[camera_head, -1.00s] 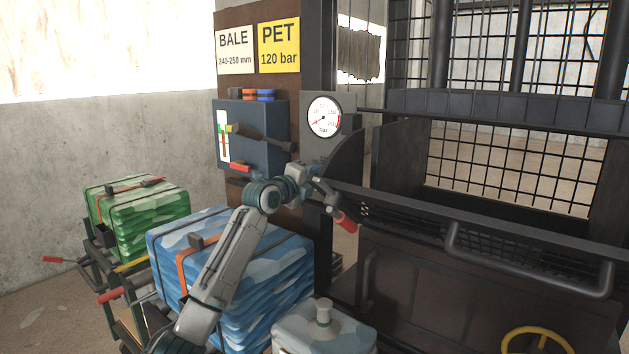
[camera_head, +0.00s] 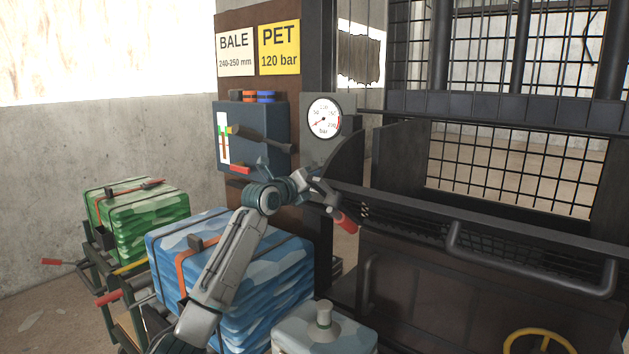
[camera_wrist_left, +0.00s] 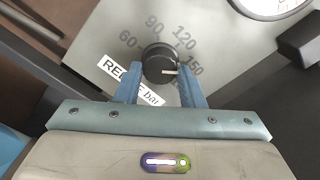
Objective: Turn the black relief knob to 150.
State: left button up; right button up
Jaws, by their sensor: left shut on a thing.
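The black relief knob (camera_wrist_left: 159,60) sits on a grey panel with the printed numbers 60, 90, 120 and 150 around it. Its white pointer mark points right, close to the 150 (camera_wrist_left: 194,66); whether it lines up exactly is hard to tell. My left gripper (camera_wrist_left: 161,78) is shut on the knob, one blue finger on each side. In the head view my left arm reaches up to the panel below the gauge, and the knob is hidden there. My right gripper is in neither view.
A round pressure gauge (camera_head: 323,118) is just above the work area. A blue box (camera_head: 240,148) with a dark lever is at its left. A red-ended handle (camera_head: 346,222) is close to my wrist. Blue (camera_head: 270,265) and green (camera_head: 150,215) bales stand at the left.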

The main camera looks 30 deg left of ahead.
pick_arm(q)
jog(key=shift+f, duration=0.1)
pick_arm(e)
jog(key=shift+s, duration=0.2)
pick_arm(q)
jog(key=o, duration=1)
jog(key=shift+s, duration=0.1)
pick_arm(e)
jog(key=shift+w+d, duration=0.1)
pick_arm(q)
jog(key=shift+s+a+b, duration=0.2)
jog(key=shift+s+b, duration=0.55)
jog(key=shift+s, duration=1.9)
jog(key=shift+s+a+b, duration=0.2)
jog(key=shift+s+b, duration=0.5)
jog(key=shift+s, duration=1.95)
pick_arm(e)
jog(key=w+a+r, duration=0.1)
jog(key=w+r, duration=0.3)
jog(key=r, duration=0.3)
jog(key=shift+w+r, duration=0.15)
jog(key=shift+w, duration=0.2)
